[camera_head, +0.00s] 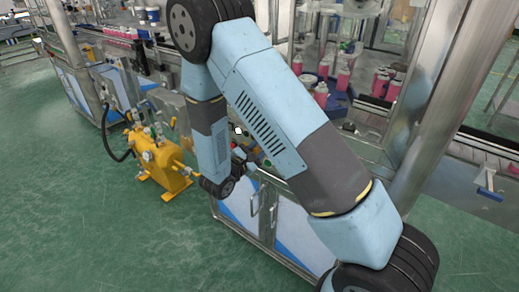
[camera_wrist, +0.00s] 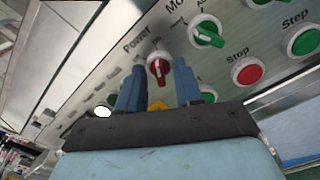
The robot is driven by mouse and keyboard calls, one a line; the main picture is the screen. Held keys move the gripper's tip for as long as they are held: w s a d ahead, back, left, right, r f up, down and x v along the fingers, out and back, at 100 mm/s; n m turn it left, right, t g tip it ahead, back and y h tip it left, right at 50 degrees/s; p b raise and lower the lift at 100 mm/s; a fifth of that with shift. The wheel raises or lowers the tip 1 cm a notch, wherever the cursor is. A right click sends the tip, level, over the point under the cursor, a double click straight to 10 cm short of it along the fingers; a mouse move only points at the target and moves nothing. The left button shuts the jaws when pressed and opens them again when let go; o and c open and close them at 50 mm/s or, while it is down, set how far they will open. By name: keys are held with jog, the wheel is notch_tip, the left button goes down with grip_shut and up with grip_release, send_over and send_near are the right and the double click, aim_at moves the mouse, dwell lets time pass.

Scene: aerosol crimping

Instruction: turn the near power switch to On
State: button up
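The power switch (camera_wrist: 159,68) is a red rotary knob on a pale round base, under the printed word "Power" in the wrist view. Its handle runs roughly up and down in the picture; I cannot read its On and Off marks. My gripper (camera_wrist: 159,74) is open, with one blue finger on each side of the knob. Gaps show between the knob and the fingers, and I cannot tell whether either touches it. In the head view my arm hides the switch and most of the gripper.
Beside the power switch are a green rotary switch (camera_wrist: 206,33), a red Stop button (camera_wrist: 247,72) and a green Step button (camera_wrist: 303,42). A yellow machine unit (camera_head: 160,160) stands left of my arm. Pink bottles (camera_head: 321,94) stand on the line behind. Green floor is open at lower left.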

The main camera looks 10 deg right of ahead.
jog(key=shift+a, duration=0.1)
jog(key=v, duration=1.3)
jog(key=shift+s+a, duration=0.15)
jog(key=shift+s, duration=0.15)
jog(key=s+d+r+m+g+y, duration=0.1)
jog(key=s+d+r+m+g, duration=0.2)
jog(key=d+r+m+g, duration=0.45)
jog(key=s+d+r+m+g+y, duration=0.15)
jog(key=d+r+m+g, duration=0.3)
jog(key=d+r, duration=0.55)
jog(key=s+d+r+m+t+y, duration=0.4)
jog(key=s+d+r+m+y, duration=0.2)
jog(key=s+r+m+y, duration=0.2)
jog(key=shift+s+r+m+t+y, duration=0.4)
jog(key=shift+s+r+y, duration=0.75)
jog(key=shift+s+r, duration=1.45)
jog(key=shift+s+f, duration=0.2)
jog(key=shift+f, duration=0.1)
